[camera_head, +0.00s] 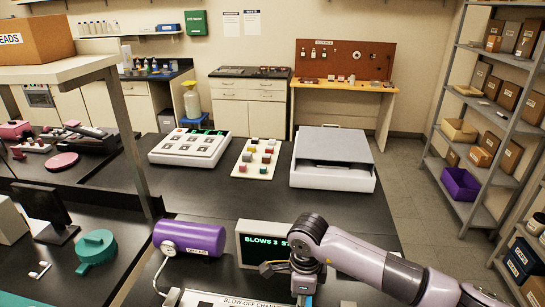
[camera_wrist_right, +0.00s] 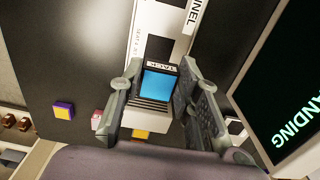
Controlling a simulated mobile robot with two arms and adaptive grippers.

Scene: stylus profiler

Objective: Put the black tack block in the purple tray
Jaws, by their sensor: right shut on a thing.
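My right gripper (camera_head: 303,288) is low in the head view, over the blow-off channel at the bench's near edge. In the right wrist view its two fingers (camera_wrist_right: 162,112) stand either side of the black tack block (camera_wrist_right: 177,75), which has a blue face and a "TACK" label. The gripper is shut on this block. A purple tray (camera_head: 461,185) sits on a low level of the shelf rack at the right, far from the gripper. My left gripper is not in view.
A white board with coloured blocks (camera_head: 257,158) and a large grey instrument (camera_head: 333,160) are farther back. Floor (camera_head: 415,185) is clear before the rack.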

